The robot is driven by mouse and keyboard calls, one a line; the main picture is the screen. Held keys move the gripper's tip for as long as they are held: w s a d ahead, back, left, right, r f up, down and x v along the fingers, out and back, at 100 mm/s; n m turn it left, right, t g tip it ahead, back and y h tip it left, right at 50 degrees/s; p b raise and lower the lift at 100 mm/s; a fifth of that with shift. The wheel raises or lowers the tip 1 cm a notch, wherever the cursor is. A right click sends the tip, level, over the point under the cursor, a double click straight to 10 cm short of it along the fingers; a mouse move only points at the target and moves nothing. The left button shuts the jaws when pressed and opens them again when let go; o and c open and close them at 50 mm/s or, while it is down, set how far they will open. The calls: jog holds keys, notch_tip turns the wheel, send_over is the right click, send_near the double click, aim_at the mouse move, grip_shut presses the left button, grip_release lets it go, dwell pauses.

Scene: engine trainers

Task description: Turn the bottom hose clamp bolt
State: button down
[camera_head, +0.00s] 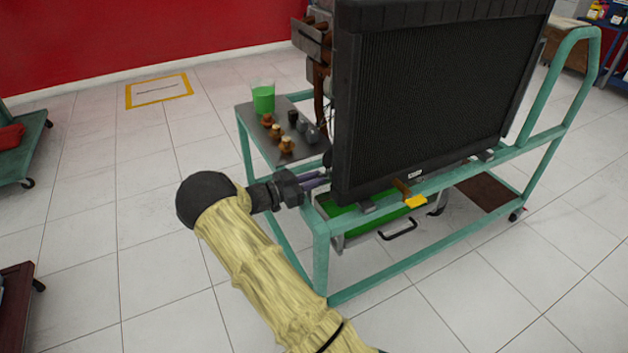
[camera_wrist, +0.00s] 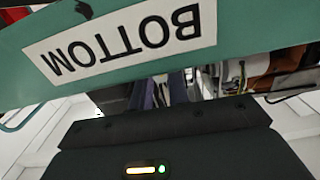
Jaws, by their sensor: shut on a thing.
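My gripper (camera_head: 318,179) reaches in low behind the left edge of the black radiator (camera_head: 425,100). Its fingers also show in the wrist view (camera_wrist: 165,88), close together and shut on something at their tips. The bottom hose clamp bolt is hidden in both views; the fingers point into the spot behind the radiator's lower corner. A white label reading BOTTOM (camera_wrist: 120,40) shows upside down on the teal frame in the wrist view, just beyond my gripper's body.
The teal trainer frame (camera_head: 321,255) is close beside my wrist and the radiator stands right of my fingers. A metal shelf (camera_head: 262,140) holds a green-filled beaker (camera_head: 264,98) and several small fittings. A green tray (camera_head: 375,217) lies under the radiator.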

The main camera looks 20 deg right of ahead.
jog(key=shift+m+b, duration=0.35)
jog(key=shift+m, duration=1.35)
jog(key=c, duration=1.3)
grip_release()
jog(key=shift+c, duration=0.2)
jog(key=shift+a, duration=0.1)
jog(key=a+p, duration=0.3)
jog(key=a, duration=1.4)
jog(key=shift+s+a, duration=0.15)
jog(key=shift+s, duration=0.15)
